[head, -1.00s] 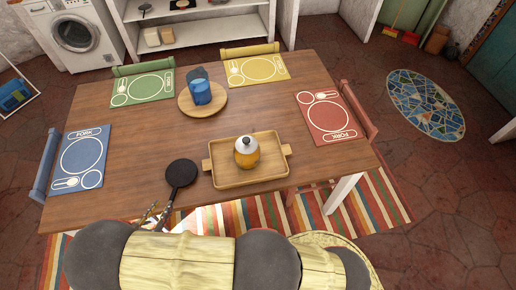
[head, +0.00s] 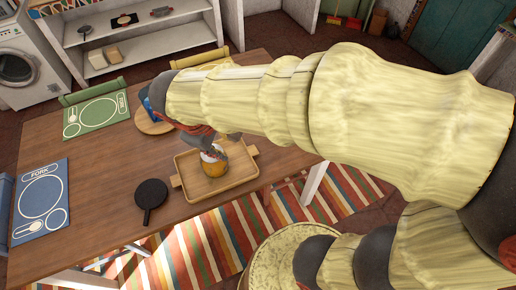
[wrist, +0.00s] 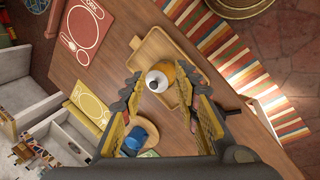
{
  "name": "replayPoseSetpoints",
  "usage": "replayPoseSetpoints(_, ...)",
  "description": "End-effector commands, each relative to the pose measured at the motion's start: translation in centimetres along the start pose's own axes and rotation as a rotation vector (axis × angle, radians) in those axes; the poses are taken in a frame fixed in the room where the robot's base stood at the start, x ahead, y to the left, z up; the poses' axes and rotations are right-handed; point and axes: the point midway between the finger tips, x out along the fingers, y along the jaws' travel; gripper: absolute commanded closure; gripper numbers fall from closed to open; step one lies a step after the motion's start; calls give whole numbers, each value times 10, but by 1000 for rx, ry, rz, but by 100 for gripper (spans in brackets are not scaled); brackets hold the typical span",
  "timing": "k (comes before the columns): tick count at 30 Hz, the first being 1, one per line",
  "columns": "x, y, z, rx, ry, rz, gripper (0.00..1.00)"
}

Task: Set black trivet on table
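The black trivet (head: 151,193) looks like a flat dark disc with a short handle. It lies on the wooden table (head: 105,165), left of the wooden tray (head: 228,185), near the front edge. In the wrist view a dark handle-like piece (wrist: 232,115) shows beside the right finger; the rest is hidden. My gripper (wrist: 160,88) is open over the tray, away from the trivet. An orange jar with a pale lid (wrist: 158,79) shows between its fingers; I cannot tell whether they touch it. In the head view the gripper (head: 212,150) partly covers the jar.
A blue mug (wrist: 142,131) stands on a round board (head: 150,120) behind the tray. A green placemat (head: 95,112) and a blue placemat (head: 40,200) lie at left. A black square item (head: 124,20) sits on the back shelf. The table between trivet and placemats is clear.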

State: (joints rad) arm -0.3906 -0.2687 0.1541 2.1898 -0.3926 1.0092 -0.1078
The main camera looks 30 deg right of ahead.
Motion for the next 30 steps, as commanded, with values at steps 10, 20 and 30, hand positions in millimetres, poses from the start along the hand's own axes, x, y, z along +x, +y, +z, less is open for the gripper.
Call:
replayPoseSetpoints(10,-49,6,94,574,260,-124,69)
replayPoseSetpoints(20,-62,-1,116,761,362,-155,69)
replayPoseSetpoints(30,-55,-3,116,759,362,-156,69)
